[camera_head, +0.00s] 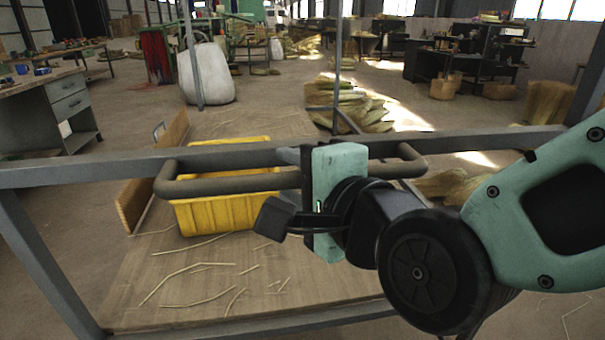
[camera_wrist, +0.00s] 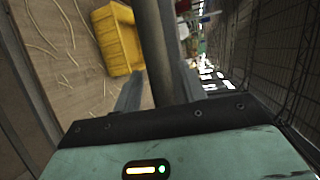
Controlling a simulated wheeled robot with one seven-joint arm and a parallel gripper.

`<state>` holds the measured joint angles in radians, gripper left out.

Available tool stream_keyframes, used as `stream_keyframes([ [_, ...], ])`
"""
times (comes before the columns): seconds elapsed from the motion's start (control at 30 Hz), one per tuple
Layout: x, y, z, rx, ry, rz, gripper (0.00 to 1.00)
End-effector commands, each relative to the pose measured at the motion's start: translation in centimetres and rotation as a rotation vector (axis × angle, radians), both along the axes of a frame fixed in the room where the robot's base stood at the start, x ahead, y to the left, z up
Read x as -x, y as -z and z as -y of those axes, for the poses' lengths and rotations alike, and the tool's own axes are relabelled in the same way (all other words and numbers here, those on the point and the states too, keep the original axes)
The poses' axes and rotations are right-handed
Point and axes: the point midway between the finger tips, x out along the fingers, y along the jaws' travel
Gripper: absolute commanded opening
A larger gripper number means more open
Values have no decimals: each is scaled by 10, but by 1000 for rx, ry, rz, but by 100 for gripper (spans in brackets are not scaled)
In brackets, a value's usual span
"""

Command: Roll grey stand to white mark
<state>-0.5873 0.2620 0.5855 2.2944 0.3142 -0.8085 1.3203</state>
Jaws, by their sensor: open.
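The grey stand (camera_head: 230,155) is a metal frame with uprights, a wooden lower deck (camera_head: 290,277) and a dark handle bar (camera_head: 230,185) along its near side. The handle bar also shows in the wrist view (camera_wrist: 152,50). My gripper (camera_head: 308,170) is at the handle's middle, with its jaws apart. In the wrist view my gripper (camera_wrist: 157,88) has one finger on each side of the bar; contact is hard to tell. I see no white mark on the floor in either view.
A yellow bin (camera_head: 225,215) and loose straws lie on the deck, with a wooden board (camera_head: 150,172) at its left. Beyond are a pale sack (camera_head: 207,73), straw bundles (camera_head: 352,107) and a workbench (camera_head: 50,110) at left. Some floor at left and right is clear.

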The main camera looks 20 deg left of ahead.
Motion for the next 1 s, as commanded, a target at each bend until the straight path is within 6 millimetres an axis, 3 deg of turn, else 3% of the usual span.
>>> stream_keyframes([
  [0.27, 7, -5, 10, -3, 1, 5, 41],
  [0.67, 55, -21, 78, 0, 1, 7, 41],
  [1.0, 65, -19, 92, -4, -1, 4, 41],
])
